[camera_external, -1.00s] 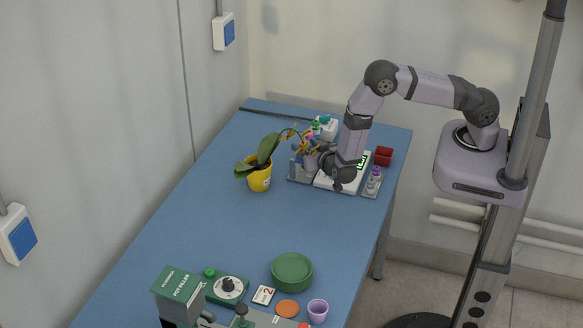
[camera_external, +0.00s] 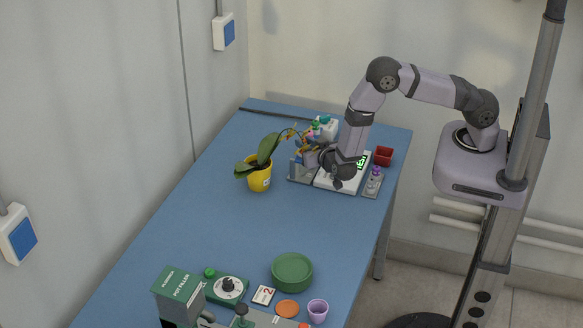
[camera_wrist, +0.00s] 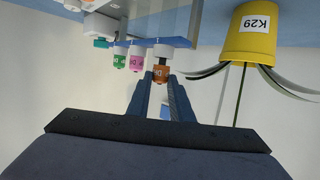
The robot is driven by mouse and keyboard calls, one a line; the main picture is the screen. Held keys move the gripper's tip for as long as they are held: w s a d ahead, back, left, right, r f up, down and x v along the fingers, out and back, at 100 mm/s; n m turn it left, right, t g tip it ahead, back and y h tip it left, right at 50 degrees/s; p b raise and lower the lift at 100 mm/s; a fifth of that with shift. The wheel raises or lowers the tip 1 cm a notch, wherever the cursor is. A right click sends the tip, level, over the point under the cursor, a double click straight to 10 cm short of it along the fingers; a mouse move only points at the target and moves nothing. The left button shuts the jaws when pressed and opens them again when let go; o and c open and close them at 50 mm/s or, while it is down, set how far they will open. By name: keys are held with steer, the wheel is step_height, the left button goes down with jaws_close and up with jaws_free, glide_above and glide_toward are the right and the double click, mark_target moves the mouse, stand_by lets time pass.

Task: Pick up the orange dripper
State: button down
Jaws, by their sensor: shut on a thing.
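The orange dripper (camera_wrist: 161,73), with a white part at its end, sits between my fingertips in the wrist view. My gripper (camera_wrist: 161,80) is shut on it. Beside it, apart from my fingers, are a green dripper (camera_wrist: 136,62), a pink dripper (camera_wrist: 120,62) and a teal one (camera_wrist: 102,43). In the external view my wrist is bent over the rack area at the table's far end. My fingers and the orange dripper are hard to make out there among the coloured items.
A yellow pot (camera_external: 259,181) with a leafy plant stands left of the rack; it shows labelled K29 in the wrist view (camera_wrist: 250,35). A white scale (camera_external: 327,181), small bottle (camera_external: 375,177) and red pot (camera_external: 383,155) are close by. The blue table's middle (camera_external: 220,230) is clear.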

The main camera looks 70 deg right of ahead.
step_height(320, 180, up, 9)
steer(key=b, duration=0.2)
stand_by(0.4)
steer(key=shift+f+b, duration=0.1)
steer(key=shift+b, duration=0.2)
